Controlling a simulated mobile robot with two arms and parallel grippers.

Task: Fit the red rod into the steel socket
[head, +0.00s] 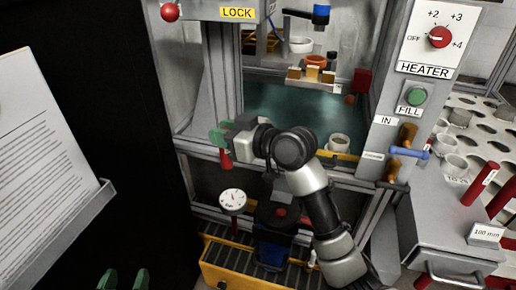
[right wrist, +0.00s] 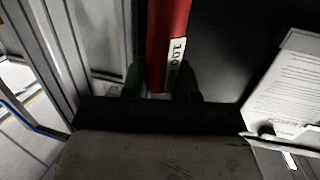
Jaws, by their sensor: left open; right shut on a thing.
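My right gripper (head: 222,138) has green fingertips and is shut on a red rod (head: 226,160), in front of the left post of the gantry frame. In the right wrist view the red rod (right wrist: 168,35) stands between the green fingers of the right gripper (right wrist: 162,82), with a white label reading about "100". Most of the rod is hidden by the hand in the head view. My left gripper (head: 124,280) shows only its two green fingertips at the bottom edge; they are apart and empty. I cannot pick out the steel socket with certainty.
More red rods (head: 481,188) stand at the right by a "100 mm" label (head: 486,234). A perforated table (head: 485,130) holds several cups. A white dial (head: 232,201) and a yellow-edged tray (head: 225,268) lie below the frame. A black panel (head: 130,120) with a paper sheet fills the left.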

